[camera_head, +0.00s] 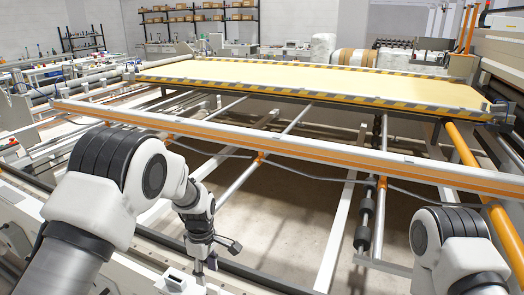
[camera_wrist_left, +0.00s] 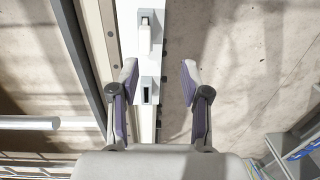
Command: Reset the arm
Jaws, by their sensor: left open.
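My left gripper (camera_head: 216,257) hangs low from the left arm in the head view, over the near edge of the gantry. Below the fingers runs a white rail (camera_wrist_left: 142,60) with a white switch-like part (camera_wrist_left: 147,35) and a dark slot (camera_wrist_left: 148,91). I cannot tell whether the fingers touch the rail. My right arm shows at the lower right of the head view, but its gripper is out of the picture.
An orange and silver beam (camera_head: 300,147) crosses in front of the arms. Behind it lies a yellow quilting bed (camera_head: 310,77) with striped edges. An orange tube (camera_head: 480,185) runs along the right. Bare concrete floor (camera_head: 285,215) shows between the rails.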

